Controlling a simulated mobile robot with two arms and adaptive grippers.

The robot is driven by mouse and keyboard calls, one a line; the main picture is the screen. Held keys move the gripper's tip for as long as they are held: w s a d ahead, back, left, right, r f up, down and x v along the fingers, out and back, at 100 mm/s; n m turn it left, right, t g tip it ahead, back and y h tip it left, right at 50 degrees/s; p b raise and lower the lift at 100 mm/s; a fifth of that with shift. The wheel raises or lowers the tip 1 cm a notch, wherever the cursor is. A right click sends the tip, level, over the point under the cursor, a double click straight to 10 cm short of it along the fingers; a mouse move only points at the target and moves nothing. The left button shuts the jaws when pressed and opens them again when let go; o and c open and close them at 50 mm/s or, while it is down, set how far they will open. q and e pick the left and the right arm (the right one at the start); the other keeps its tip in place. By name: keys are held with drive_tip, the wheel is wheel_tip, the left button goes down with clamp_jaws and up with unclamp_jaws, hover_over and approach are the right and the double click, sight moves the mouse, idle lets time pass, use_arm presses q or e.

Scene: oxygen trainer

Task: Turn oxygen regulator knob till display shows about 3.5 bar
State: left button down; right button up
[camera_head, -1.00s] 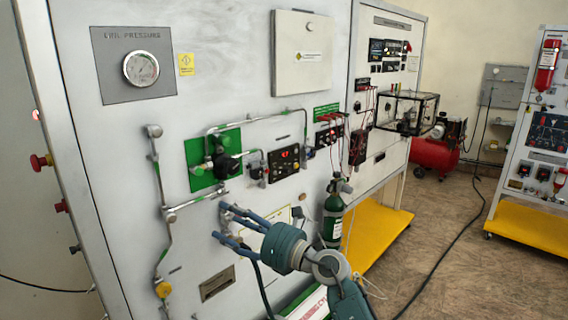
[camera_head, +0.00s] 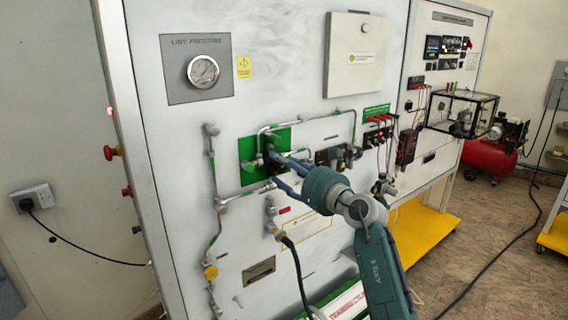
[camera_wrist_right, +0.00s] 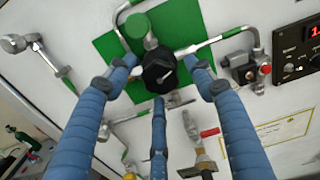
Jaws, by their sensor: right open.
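The black regulator knob (camera_wrist_right: 159,72) is in the upper middle of the right wrist view, in front of a green plate (camera_wrist_right: 112,47). My right gripper (camera_head: 277,168) is open, with its blue fingers spread around the knob. In the wrist view a gap shows between the side fingers and the knob; I cannot tell whether the lower finger touches it. In the head view the fingers partly cover the knob. The red digital display (camera_wrist_right: 315,30) is cut off at the wrist view's right edge, so its reading cannot be made out. My left gripper is not in view.
Metal pipes (camera_wrist_right: 220,37) run beside the knob. A line pressure gauge (camera_head: 203,71) is higher on the panel. Red emergency buttons (camera_head: 110,152) stick out at the panel's left side.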

drive_tip(key=shift+w+a, duration=0.2)
drive_tip(key=shift+w, duration=0.1)
drive_tip(key=c, duration=1.2)
drive_tip(key=shift+o, duration=0.2)
